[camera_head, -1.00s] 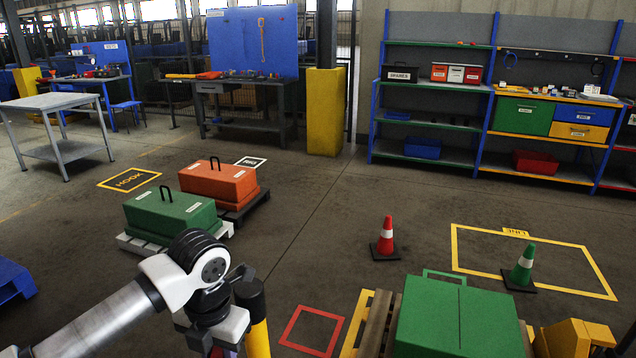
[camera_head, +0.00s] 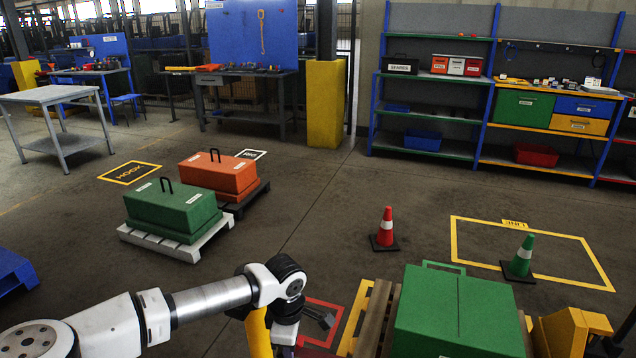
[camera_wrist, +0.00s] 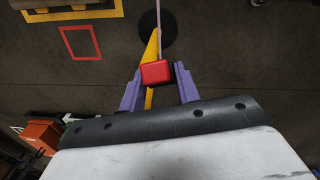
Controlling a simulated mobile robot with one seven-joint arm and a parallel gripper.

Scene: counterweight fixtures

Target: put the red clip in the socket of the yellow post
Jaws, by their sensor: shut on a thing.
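The red clip (camera_wrist: 156,72) is between the purple fingers of my gripper (camera_wrist: 160,77) in the wrist view, and the fingers are shut on it. The yellow post (camera_wrist: 152,48) runs behind the clip, showing above and below it, with a dark round base (camera_wrist: 158,27). The clip overlaps the post in this view; I cannot tell whether they touch. The socket is hidden. In the head view the yellow post (camera_head: 258,333) is partly covered by my arm, and the clip cannot be made out there.
A thin pale line (camera_wrist: 158,14) runs up from near the clip. A red floor outline (camera_wrist: 80,42) lies beside the post. A green block (camera_head: 455,312) on a wooden pallet stands to the right. Red (camera_head: 385,230) and green (camera_head: 522,258) cones stand beyond.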

